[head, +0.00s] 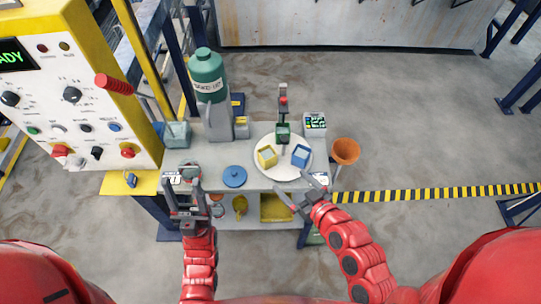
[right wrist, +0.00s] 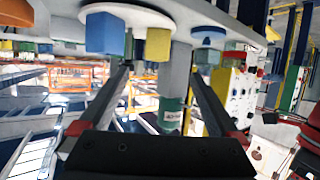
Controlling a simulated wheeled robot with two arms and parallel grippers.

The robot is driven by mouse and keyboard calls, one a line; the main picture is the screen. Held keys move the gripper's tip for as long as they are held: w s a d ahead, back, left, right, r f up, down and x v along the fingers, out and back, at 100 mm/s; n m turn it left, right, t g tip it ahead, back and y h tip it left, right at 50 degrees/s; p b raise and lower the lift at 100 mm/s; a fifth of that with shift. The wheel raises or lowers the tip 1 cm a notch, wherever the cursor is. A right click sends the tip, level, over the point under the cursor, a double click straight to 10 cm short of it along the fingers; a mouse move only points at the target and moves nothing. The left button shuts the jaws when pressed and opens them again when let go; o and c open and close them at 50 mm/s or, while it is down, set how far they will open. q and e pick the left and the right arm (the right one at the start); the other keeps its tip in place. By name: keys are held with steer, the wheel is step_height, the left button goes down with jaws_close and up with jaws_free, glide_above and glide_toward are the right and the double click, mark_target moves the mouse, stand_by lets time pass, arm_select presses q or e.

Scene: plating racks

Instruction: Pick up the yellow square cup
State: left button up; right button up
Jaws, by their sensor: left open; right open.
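The yellow square cup (head: 267,157) stands on the left part of a round white plate (head: 283,173) on the table. A blue square cup (head: 300,156) is to its right and a dark green cup (head: 283,132) is behind. My right gripper (head: 298,188) is open and empty, in front of the plate and apart from the yellow cup. The right wrist view is upside down; the yellow cup (right wrist: 158,46) shows between the finger directions, beyond the tips, with the blue cup (right wrist: 104,34) beside it. My left gripper (head: 184,190) is open and empty near the table's left front.
A blue round lid (head: 235,176) lies left of the plate. A green-topped bottle (head: 208,75) stands behind it. An orange funnel (head: 345,151) and a white box (head: 315,123) are at the right. A control panel (head: 75,90) stands at the left. A lower shelf holds yellow items.

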steer(key=b, duration=0.8)
glide_toward(271, 161)
steer(key=x, duration=0.5)
steer(key=shift+f, duration=0.4)
steer(key=shift+w+a, duration=0.6)
steer(key=shift+w, duration=0.2)
steer(key=shift+w+a, duration=0.1)
steer(key=shift+w, duration=0.05)
steer(key=shift+w+a+f+p, duration=0.15)
steer(key=shift+w+p, duration=0.3)
steer(key=shift+p, duration=0.2)
steer(key=p+x, duration=0.1)
steer(key=x, duration=0.2)
steer(key=shift+w+p, duration=0.1)
steer(key=shift+p, duration=0.25)
steer(key=shift+w+a+f, duration=0.2)
steer(key=shift+w+f, duration=0.1)
steer(key=shift+w, duration=0.15)
steer(key=c, duration=1.5)
